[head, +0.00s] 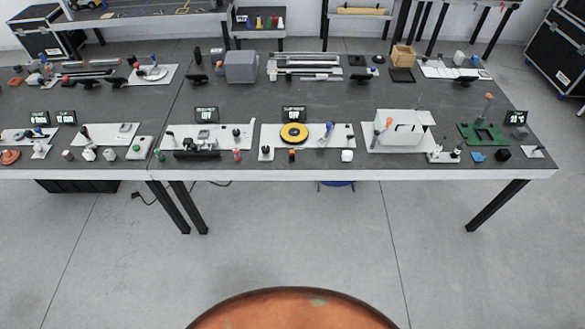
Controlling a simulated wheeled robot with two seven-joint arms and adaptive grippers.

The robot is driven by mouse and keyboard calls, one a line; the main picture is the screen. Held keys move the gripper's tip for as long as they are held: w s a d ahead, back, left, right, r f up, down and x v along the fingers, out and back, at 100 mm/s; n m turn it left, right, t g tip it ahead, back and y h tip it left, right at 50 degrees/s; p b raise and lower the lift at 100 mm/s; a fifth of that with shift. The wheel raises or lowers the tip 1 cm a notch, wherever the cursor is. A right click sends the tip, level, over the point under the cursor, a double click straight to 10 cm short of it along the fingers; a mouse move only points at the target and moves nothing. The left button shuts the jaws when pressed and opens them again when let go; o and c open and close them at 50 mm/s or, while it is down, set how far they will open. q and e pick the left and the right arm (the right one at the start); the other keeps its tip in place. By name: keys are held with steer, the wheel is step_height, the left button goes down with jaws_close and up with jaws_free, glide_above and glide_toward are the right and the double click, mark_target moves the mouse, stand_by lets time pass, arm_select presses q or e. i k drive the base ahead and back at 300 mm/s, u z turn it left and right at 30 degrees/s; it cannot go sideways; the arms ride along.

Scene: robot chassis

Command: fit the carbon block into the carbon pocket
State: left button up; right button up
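A small black block (503,155) sits near the front edge of the table at the right. It may be the carbon block, but it is too small to be sure. A green fixture (482,134) with cut-out openings lies just behind and left of it. I cannot tell which recess on the table is the carbon pocket. Neither of my grippers is in view.
The long dark table (345,95) is crowded. A blue piece (478,156), a white plate (532,152) and a small display (516,118) surround the black block. A white box (402,127) stands further left.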

mark_target(322, 141)
steer(key=u, duration=0.5)
steer(key=i, duration=0.55)
steer(key=u, duration=0.35)
